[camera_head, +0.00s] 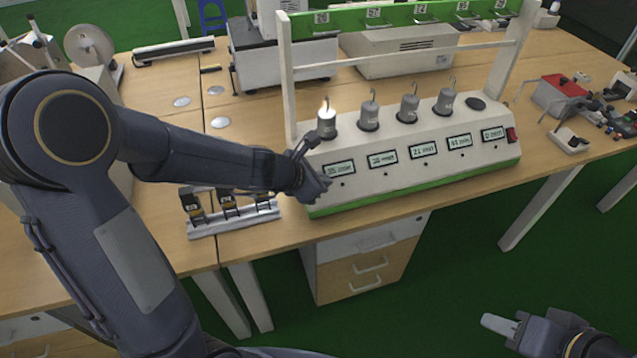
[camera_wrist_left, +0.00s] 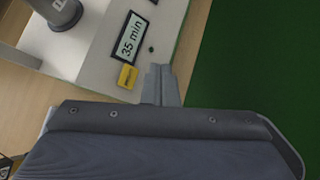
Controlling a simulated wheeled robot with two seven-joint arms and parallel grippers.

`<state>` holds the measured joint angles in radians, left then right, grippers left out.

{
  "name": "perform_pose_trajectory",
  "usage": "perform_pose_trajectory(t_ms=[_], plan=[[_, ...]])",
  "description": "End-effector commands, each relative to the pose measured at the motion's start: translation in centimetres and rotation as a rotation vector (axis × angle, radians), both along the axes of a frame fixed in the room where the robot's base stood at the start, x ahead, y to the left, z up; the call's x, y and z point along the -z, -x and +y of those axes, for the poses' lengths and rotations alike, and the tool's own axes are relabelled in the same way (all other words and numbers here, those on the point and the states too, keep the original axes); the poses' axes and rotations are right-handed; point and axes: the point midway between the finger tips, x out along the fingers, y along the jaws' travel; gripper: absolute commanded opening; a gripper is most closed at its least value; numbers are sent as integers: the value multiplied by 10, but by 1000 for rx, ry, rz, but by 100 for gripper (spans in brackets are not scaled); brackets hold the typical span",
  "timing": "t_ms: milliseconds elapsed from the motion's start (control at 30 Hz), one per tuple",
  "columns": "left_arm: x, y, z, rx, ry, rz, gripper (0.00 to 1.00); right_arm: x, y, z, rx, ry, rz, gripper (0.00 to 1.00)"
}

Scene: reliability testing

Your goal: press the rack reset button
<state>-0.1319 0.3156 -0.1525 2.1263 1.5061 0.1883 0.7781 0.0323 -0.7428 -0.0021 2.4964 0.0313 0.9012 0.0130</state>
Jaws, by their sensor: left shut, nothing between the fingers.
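The rack (camera_head: 400,185) is a white sloped console with a green lower edge, a row of small displays and grey hooked cylinders on top. In the left wrist view a display (camera_wrist_left: 131,37) reads 35 min. A small dark round button (camera_wrist_left: 151,49) sits beside it, and a yellow label (camera_wrist_left: 127,76) is nearby. I cannot tell which button is the reset. My left gripper (camera_head: 322,187) is shut and empty at the rack's left front; its fingertips (camera_wrist_left: 160,72) are close to the small button, apart from it in the picture. My right gripper (camera_head: 498,325) is low at the right, away from the rack.
A red switch (camera_head: 511,135) is at the rack's right end. A tray of small black-and-yellow items (camera_head: 230,213) lies left of the rack, near my left arm. White uprights (camera_head: 287,80) rise behind the console. A red device (camera_head: 556,95) is at far right.

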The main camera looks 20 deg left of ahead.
Motion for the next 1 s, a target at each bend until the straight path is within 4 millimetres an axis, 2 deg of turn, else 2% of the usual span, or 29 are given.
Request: perform_pose_trajectory(t_ms=[33, 100, 400, 1000], plan=[[10, -5, 3, -1, 0, 1, 0, 7, 0, 0, 0, 0, 0, 36], [17, -10, 7, -2, 0, 2, 0, 11, 0, 0, 0, 0, 0, 36], [38, -27, 19, 0, 0, 0, 0, 22, 0, 0, 0, 0, 0, 36], [41, -30, 20, 2, 0, -1, 0, 23, 0, 0, 0, 0, 0, 36]])
